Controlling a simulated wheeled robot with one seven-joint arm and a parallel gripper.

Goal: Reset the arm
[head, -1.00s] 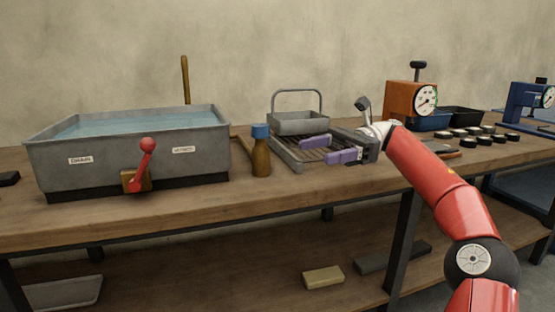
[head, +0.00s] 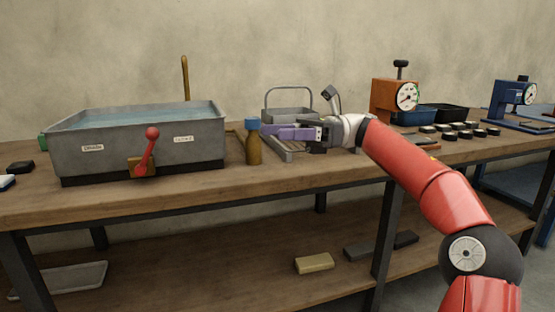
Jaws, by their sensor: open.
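My gripper (head: 292,132) is at the end of my red arm, over the workbench near its middle. Its purple fingers point left, toward a brown bottle (head: 254,147) with a blue cap. The fingers overlap the bottle's right edge in the picture; I cannot tell whether they touch it. The gripper is open, and I see nothing between its fingers. It hides part of the grey rack (head: 280,150) and the handled metal basket (head: 289,109) behind it.
A grey water tank (head: 105,155) with a red lever (head: 149,150) stands at the left. An orange gauge press (head: 393,99), black round pieces (head: 463,131) and a blue gauge machine (head: 513,98) are at the right. The front strip of the workbench (head: 200,188) is clear.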

